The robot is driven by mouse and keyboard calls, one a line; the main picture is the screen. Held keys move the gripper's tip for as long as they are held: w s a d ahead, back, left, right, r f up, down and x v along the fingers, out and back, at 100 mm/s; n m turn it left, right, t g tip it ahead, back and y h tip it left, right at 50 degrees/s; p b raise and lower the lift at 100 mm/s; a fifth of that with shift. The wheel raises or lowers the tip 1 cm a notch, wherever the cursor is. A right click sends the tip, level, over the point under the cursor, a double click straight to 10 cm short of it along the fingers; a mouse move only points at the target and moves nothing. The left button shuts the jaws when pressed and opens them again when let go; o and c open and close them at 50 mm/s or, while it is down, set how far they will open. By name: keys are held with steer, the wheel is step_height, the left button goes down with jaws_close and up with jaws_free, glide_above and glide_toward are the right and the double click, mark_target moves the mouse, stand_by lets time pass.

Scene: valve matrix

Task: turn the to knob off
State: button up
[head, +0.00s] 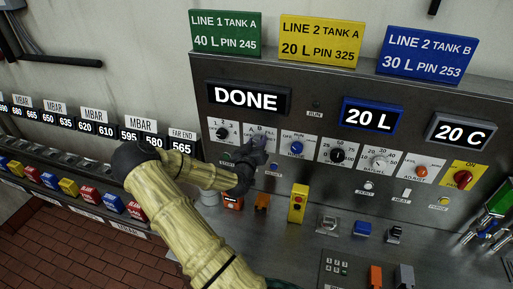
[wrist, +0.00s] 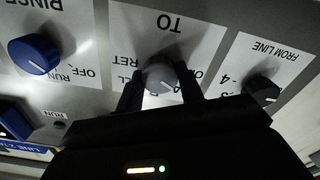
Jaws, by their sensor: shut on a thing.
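The TO knob (wrist: 159,76) is a grey round knob on a white plate marked TO, upside down in the wrist view. My gripper (wrist: 160,88) has a finger on each side of it and is shut on it. Lettering around the knob is partly hidden by the fingers, and I cannot tell which mark the knob points to. In the head view my gripper (head: 256,152) reaches the panel at the TO plate and covers most of the knob.
The blue RINSE knob (wrist: 34,54) and the black FROM LINE knob (wrist: 262,89) flank the TO knob closely. The panel (head: 300,118) carries a DONE display (head: 247,97) above and more knobs to the right. A yellow block (head: 298,203) stands below on the ledge.

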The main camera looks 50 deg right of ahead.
steer(key=n+b, duration=0.3)
steer(key=n, duration=0.2)
steer(key=shift+n, duration=0.3)
stand_by(0.4)
steer(key=o, duration=1)
steer(key=shift+a, duration=0.15)
steer(key=p+v, duration=0.7)
steer(key=v, duration=1)
